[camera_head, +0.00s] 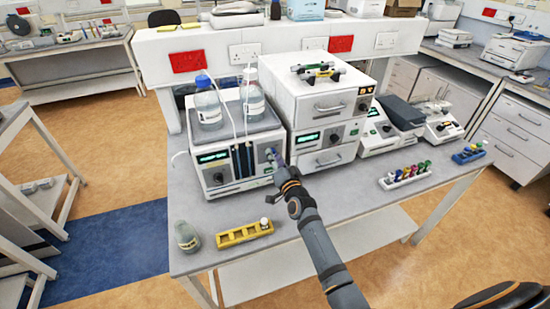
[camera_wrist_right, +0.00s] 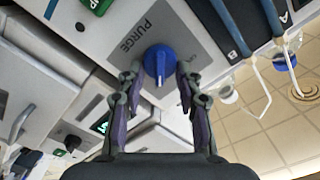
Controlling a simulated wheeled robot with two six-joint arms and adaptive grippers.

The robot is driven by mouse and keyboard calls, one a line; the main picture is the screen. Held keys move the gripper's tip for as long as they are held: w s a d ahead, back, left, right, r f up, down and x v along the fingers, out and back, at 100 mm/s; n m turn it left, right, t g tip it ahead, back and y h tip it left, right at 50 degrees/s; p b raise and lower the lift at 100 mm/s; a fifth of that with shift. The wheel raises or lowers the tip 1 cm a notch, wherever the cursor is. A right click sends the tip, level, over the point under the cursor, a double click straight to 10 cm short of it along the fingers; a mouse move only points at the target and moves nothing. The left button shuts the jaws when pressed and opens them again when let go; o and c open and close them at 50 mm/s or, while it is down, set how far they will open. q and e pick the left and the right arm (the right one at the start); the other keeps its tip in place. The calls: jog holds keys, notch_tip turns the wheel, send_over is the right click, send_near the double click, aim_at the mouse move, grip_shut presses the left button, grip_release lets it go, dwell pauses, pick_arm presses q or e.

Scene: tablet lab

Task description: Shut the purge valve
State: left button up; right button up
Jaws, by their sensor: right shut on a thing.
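The purge valve is a round blue knob (camera_wrist_right: 158,60) beside the word PURGE on a grey panel, seen in the wrist view. Its raised grip runs roughly up and down in that picture. My right gripper (camera_wrist_right: 158,80) is shut on the knob, one finger on each side of it. In the head view my right gripper (camera_head: 279,168) reaches the right side of the pump unit's front (camera_head: 215,172); the knob is mostly hidden there. My left gripper is not in view.
Bottles (camera_head: 208,105) stand on the pump unit, with thin tubes running down its front. White drawer modules (camera_head: 327,110) stand close on the right. A yellow rack (camera_head: 240,235) and a small jar (camera_head: 187,236) sit at the table's front left. A vial rack (camera_head: 405,176) is at right.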

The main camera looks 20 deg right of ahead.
jog(key=shift+r, duration=0.1)
dwell(0.3)
jog(key=o, duration=1.1)
jog(key=shift+o, duration=0.2)
jog(key=s, duration=1.2)
jog(key=shift+d, duration=0.25)
